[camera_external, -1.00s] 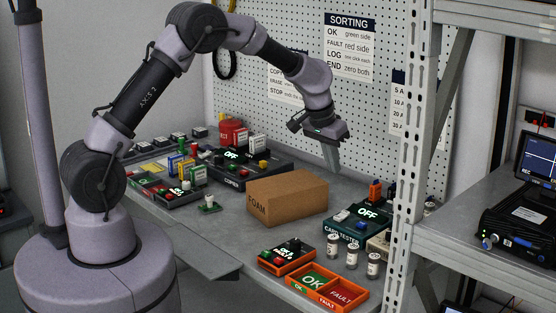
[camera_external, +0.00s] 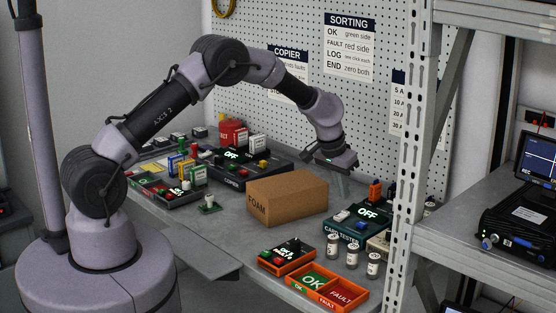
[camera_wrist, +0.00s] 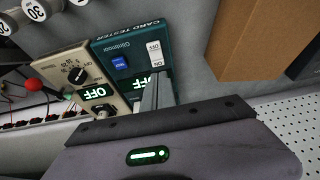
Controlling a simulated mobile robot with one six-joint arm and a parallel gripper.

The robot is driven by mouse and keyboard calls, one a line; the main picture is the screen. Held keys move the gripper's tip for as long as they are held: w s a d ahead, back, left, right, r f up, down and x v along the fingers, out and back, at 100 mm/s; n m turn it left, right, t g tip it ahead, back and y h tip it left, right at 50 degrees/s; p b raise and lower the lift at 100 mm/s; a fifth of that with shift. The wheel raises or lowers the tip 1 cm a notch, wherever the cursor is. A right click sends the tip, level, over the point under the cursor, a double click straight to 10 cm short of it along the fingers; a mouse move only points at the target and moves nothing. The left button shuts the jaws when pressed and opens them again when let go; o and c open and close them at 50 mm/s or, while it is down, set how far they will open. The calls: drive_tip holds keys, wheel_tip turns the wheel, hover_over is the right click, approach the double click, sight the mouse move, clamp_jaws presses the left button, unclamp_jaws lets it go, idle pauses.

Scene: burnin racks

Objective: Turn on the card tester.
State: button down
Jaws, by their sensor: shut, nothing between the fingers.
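The card tester (camera_external: 345,229) is a dark teal box on the bench, right of the foam box; its display reads OFF. In the wrist view the card tester (camera_wrist: 104,47) has a white ON/OFF rocker switch (camera_wrist: 154,54), a blue button (camera_wrist: 120,63) and a green-lit OFF display partly hidden behind my fingers. My gripper (camera_external: 342,187) is shut and empty, above and behind the card tester. In the wrist view my gripper's fingertips (camera_wrist: 154,78) appear just below the switch; I cannot tell whether they touch it.
A brown foam box (camera_external: 287,196) stands left of the tester. A beige device (camera_wrist: 95,75) with a dial and an OFF display sits beside it. Several small white-capped vials (camera_external: 352,257) and an orange OK/FAULT tray (camera_external: 327,291) are in front. A rack post (camera_external: 411,150) rises at right.

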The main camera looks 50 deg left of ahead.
sight(346, 211)
drive_tip(key=x, duration=0.2)
drive_tip(key=b+x, duration=0.1)
drive_tip(key=x, duration=0.1)
drive_tip(key=shift+s+f, duration=0.15)
drive_tip(key=shift+s, duration=0.25)
drive_tip(key=shift+w+f, duration=0.15)
drive_tip(key=shift+f, duration=0.2)
